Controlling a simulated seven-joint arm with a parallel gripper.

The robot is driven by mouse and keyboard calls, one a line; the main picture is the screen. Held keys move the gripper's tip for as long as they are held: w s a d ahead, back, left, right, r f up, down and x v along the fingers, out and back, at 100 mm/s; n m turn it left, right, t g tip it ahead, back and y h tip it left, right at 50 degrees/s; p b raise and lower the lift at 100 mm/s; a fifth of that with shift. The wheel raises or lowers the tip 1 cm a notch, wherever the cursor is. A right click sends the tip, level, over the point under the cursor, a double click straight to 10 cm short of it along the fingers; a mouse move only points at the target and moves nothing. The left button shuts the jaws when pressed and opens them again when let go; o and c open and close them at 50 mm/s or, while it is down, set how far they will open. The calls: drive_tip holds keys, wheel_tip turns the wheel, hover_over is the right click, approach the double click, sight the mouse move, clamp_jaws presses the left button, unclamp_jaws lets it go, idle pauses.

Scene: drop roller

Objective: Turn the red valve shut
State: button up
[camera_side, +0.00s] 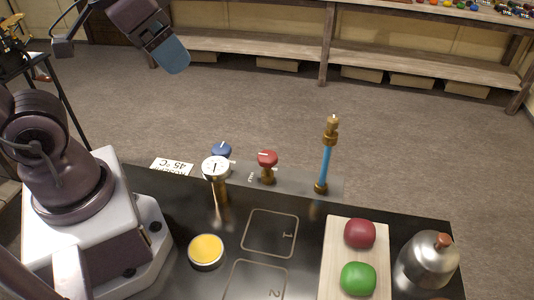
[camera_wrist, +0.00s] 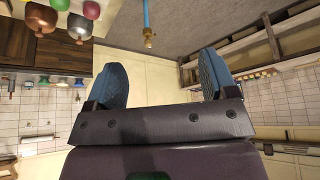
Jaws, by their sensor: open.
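The red valve (camera_side: 267,158) is a round red knob with a white mark on top, on a brass stem at the back edge of the black worktop in the side view. A blue knob (camera_side: 221,150) and a white dial gauge (camera_side: 215,168) stand left of it. My gripper (camera_side: 172,56) is high at the upper left of the side view, well away from the valve. In the wrist view my gripper (camera_wrist: 165,85) has its two blue fingers wide apart with nothing between them. The red valve cannot be made out in the wrist view.
A blue pipe with brass ends (camera_side: 326,155) stands right of the valve. On the worktop (camera_side: 180,215) are a yellow-topped tin (camera_side: 206,250), a board (camera_side: 340,262) with a red (camera_side: 360,233) and a green (camera_side: 358,279) lump, and a metal kettle (camera_side: 428,262). A sign reads 45 °C (camera_side: 172,166).

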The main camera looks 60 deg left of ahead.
drive_tip(key=w+a+f+n+g, duration=0.5)
drive_tip(key=w+f, duration=0.4)
drive_tip(key=f, duration=0.1)
drive_tip(key=n+h, duration=0.5)
drive_tip(key=n, duration=0.8)
approach(267, 154)
drive_tip(key=shift+y, duration=0.3)
drive_tip(key=x, duration=0.9)
drive_tip(key=shift+d+f, duration=0.2)
drive_tip(key=shift+d, duration=0.2)
drive_tip(key=c, duration=0.9)
